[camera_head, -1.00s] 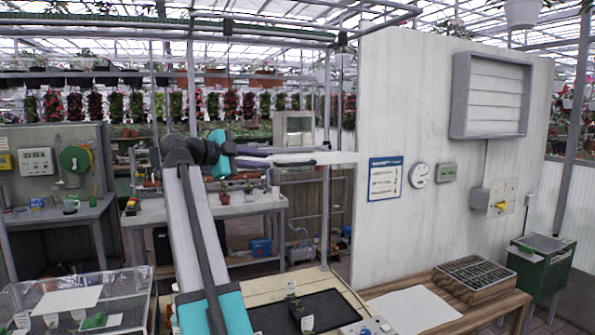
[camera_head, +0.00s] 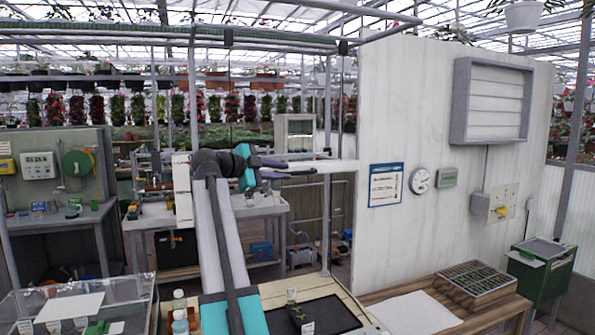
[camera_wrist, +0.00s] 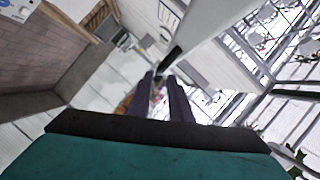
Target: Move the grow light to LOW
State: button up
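No thing in view can be surely told as the grow light, and no LOW mark can be read. A pale control box with a blue knob (camera_wrist: 17,8) shows at the top left corner of the wrist view; I cannot tell what it works. My gripper (camera_head: 302,168) is raised above the bench in the head view, pointing right towards the pale wall. Its two dark purple fingers look apart, with nothing seen between them. They also show in the wrist view (camera_wrist: 160,80), with a narrow gap and a dark-ended pale edge beyond them.
A seedling tray (camera_head: 475,283) stands right.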

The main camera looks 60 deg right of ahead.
aim_at(297, 173)
jog(key=p+x, duration=0.2)
jog(key=x, duration=0.5)
jog(key=shift+f, duration=0.1)
